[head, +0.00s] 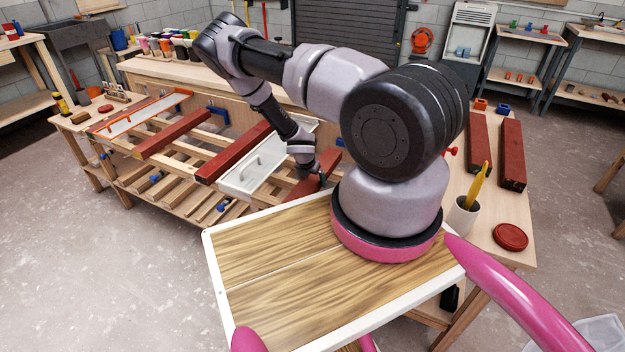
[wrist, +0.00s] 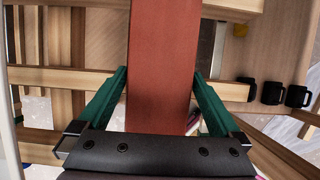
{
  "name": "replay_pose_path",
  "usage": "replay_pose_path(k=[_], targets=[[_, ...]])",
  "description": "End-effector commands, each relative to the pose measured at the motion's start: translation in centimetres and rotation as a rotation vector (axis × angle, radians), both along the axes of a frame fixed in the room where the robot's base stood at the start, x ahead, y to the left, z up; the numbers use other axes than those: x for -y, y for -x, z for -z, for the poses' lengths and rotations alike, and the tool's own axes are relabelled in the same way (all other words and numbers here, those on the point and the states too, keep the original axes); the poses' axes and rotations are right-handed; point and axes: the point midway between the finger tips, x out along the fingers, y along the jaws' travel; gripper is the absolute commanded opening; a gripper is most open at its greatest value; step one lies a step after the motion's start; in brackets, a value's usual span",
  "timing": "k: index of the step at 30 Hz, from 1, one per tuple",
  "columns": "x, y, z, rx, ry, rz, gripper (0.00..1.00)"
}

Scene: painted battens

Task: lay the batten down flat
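A red-brown batten (wrist: 162,65) runs up the middle of the wrist view, between the green fingers of my gripper (wrist: 161,73). The fingertips meet its two long sides, and the near end is hidden behind the gripper body. In the head view the batten (head: 305,188) shows beyond my arm, over the slatted bench, partly covered by my gripper (head: 322,182). Whether it rests on the slats or hangs just above them cannot be told. Two more red battens (head: 172,133) (head: 236,151) lie across the slats to the left.
An orange-edged white tray (head: 130,119) is further left. Two red battens (head: 478,140) (head: 512,155), a cup with a yellow tool (head: 462,217) and a red lid (head: 510,237) occupy the right-hand bench.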

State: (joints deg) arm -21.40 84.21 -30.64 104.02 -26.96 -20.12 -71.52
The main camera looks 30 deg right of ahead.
Motion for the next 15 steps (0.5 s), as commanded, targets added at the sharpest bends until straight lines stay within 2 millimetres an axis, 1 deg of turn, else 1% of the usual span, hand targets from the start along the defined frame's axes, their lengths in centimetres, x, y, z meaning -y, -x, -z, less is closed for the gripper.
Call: replay_pose_path(k=[5, 8, 11, 15], targets=[[0.0, 0.0, -0.1, 0.0, 0.0, 0.0, 1.0], [-0.1, 0.0, -0.5, 0.001, 0.0, 0.0, 1.0], [-0.5, 0.2, -1.6, 0.001, 0.0, 0.0, 1.0], [-1.4, 0.9, -4.3, 0.002, -0.001, 0.0, 1.0]])
